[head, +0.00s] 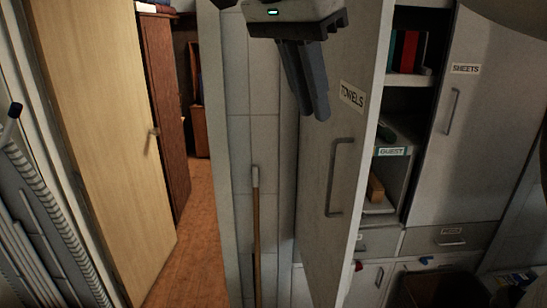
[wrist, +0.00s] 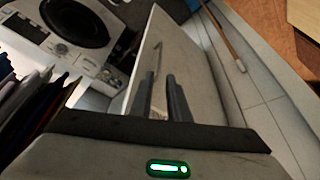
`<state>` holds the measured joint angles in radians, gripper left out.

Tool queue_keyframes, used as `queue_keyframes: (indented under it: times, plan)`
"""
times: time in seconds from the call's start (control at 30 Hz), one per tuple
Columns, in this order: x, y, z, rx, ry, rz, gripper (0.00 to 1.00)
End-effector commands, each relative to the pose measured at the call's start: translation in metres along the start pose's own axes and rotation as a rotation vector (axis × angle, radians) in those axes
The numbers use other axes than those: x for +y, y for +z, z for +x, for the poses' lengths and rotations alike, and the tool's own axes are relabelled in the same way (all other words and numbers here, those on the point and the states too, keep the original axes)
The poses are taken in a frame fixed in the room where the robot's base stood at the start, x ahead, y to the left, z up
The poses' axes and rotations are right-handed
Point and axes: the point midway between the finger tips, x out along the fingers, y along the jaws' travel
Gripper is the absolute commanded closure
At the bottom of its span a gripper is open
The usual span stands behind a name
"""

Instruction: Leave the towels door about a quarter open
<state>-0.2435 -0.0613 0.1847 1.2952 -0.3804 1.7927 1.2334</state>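The towels door (head: 318,175) is a grey panel with a TOWELS label (head: 352,95) and a bar handle (head: 337,178). It stands open, out from the cabinet, with shelves showing to the right of its edge. My gripper (head: 318,115) hangs at the upper middle of the head view, overlapping the door's outer side left of the label and above the handle. Its fingers are parted and nothing is between them; contact with the door cannot be told. In the wrist view the door (wrist: 185,65) and its handle (wrist: 157,60) lie beyond the parted fingers (wrist: 159,78).
A sheets door (head: 490,110) is shut at the right. Shelves hold books (head: 408,50) and a guest-labelled box (head: 392,151). A broom (head: 256,230) leans by the tiled wall. A wooden door (head: 105,130) opens at the left. A washing machine (wrist: 50,40) shows in the wrist view.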

Motion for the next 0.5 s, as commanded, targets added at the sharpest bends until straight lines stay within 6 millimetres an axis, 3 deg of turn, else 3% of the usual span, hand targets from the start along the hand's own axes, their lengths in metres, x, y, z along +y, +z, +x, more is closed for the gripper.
queue_keyframes:
  times: [0.5]
  plan:
    - [0.002, 0.001, 0.103, -0.002, 0.002, -0.002, 0.84]
